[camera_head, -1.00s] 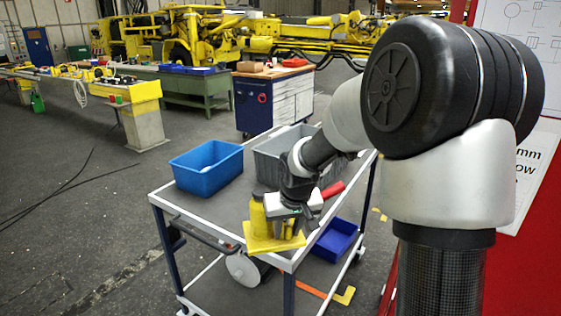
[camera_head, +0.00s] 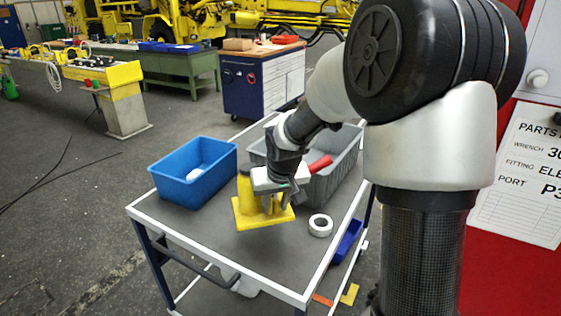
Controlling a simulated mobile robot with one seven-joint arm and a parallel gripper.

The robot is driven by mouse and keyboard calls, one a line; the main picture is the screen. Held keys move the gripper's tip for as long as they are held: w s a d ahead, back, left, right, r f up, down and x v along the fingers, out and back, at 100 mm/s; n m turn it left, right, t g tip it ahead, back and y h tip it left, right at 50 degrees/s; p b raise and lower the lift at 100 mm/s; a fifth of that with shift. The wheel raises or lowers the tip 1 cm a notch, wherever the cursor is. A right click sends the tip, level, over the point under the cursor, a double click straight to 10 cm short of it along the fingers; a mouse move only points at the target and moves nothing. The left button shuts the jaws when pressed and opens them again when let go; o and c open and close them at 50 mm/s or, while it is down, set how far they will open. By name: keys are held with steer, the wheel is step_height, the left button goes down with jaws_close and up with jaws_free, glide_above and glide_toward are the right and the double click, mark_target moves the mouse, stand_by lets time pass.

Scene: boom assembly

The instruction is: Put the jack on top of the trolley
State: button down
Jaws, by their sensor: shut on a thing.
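The yellow jack (camera_head: 247,215), with a flat base plate and an upright body, is in my gripper (camera_head: 274,196). The gripper is shut on it from above, and the fingers hide part of its body. The jack is upright or nearly so, over the front middle of the trolley's (camera_head: 208,232) grey top. I cannot tell whether its base touches the top. The trolley has a white rim and dark blue legs.
A blue bin (camera_head: 172,190) with a white item in it stands at the trolley's left. A grey bin (camera_head: 346,172) stands at the back right, with a red-handled thing (camera_head: 320,163) by it. A white ring-shaped roll (camera_head: 320,225) lies right of the jack. The front left top is clear.

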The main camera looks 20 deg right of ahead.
steer(key=shift+w+r, duration=0.25)
steer(key=shift+w, duration=0.2)
steer(key=shift+w+f, duration=0.1)
steer(key=shift+f, duration=0.2)
steer(key=shift+f+b, duration=0.35)
steer(key=shift+f, duration=4.3)
steer(key=c, duration=1.7)
jaws_free()
steer(key=shift+s+f, duration=0.25)
steer(key=shift+f, duration=0.1)
steer(key=o, duration=0.4)
steer(key=shift+r, duration=0.1)
steer(key=p+v, duration=0.1)
steer(key=v, duration=1.1)
